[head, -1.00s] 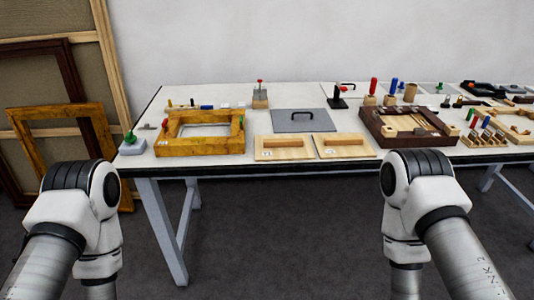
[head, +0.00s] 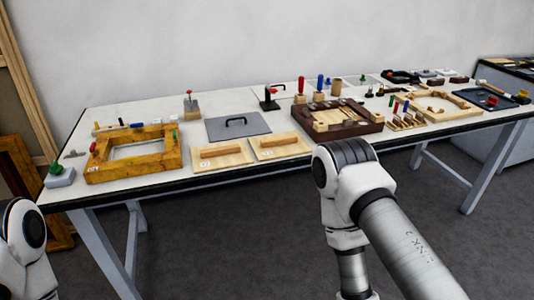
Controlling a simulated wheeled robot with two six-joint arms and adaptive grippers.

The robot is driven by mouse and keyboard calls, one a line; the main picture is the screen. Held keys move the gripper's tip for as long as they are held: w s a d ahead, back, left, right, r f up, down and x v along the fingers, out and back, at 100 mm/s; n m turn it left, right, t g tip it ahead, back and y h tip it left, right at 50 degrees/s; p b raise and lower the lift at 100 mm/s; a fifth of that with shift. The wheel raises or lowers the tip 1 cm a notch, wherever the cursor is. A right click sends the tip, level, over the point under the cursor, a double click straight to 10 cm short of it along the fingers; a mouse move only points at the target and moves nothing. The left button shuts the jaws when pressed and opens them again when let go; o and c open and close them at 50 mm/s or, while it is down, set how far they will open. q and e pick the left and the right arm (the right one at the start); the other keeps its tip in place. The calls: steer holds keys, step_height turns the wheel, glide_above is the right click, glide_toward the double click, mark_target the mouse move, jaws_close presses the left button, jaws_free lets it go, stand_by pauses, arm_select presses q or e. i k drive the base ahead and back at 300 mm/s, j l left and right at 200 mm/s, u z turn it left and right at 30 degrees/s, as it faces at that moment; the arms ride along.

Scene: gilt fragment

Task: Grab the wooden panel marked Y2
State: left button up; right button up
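Two light wooden panels lie side by side near the front edge of the table, each with a wooden bar handle on top and a small white label at its front. They are the left panel (head: 233,159) and the right panel (head: 294,150). The labels are too small to read surely, so I cannot tell which one is marked Y2. Only links of my two arms show, one at the lower left and one in front of the table at centre right. Neither gripper is in view.
A gilt frame (head: 94,171) lies left of the panels, and a grey plate with a black handle (head: 237,127) lies behind them. A dark wooden tray (head: 351,128) stands to their right. A green-knobbed block (head: 59,178) sits at the table's left corner. Dark floor lies in front.

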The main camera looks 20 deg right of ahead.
mark_target(265, 148)
steer(key=i+l+z, duration=0.35)
steer(key=i+l, duration=0.35)
